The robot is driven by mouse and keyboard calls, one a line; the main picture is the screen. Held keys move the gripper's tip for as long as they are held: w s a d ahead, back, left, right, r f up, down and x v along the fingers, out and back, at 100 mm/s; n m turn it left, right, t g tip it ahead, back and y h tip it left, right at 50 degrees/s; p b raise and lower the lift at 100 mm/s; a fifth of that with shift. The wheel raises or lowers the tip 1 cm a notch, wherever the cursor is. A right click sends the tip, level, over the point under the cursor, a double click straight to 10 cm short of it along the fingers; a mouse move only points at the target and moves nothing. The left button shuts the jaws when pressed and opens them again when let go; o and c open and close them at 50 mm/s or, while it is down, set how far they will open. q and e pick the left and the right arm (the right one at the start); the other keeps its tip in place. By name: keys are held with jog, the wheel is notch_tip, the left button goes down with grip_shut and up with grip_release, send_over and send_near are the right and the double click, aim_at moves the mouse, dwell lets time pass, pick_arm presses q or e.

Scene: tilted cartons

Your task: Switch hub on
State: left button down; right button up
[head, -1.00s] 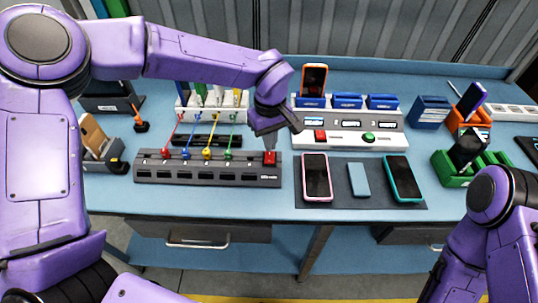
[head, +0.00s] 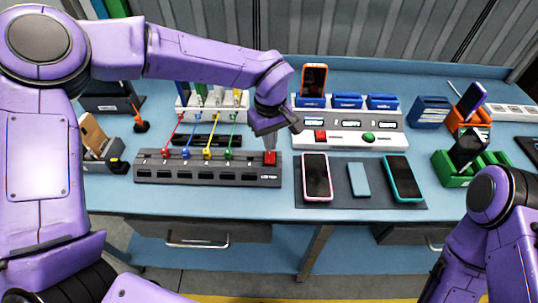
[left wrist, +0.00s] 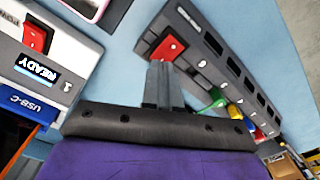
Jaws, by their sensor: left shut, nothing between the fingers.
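The hub (head: 208,181) is a long dark grey strip on the bench with a row of sockets, coloured plugs along its back and a red switch (head: 270,158) at its right end. The red switch also shows in the left wrist view (left wrist: 167,48). My left gripper (head: 270,146) is shut and empty, its fingertips pointing down right at the switch. In the left wrist view the fingertips (left wrist: 159,72) are at the switch's edge; I cannot tell whether they touch it. My right gripper is out of view; only my right arm shows at the right.
A white charging station (head: 348,138) with red and green buttons stands right of the gripper, an orange phone (head: 314,79) in its back row. A dark mat (head: 340,197) with phones lies in front. A white cable holder (head: 208,103) stands behind the hub.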

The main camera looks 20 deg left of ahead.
pick_arm(q)
jog(key=shift+f+b, duration=0.3)
jog(key=shift+f, duration=0.75)
dwell(0.4)
notch_tip(320, 180, up, 7)
jog(key=p, duration=0.8)
jog(key=shift+r+p, duration=0.15)
jog(key=shift+p, duration=0.25)
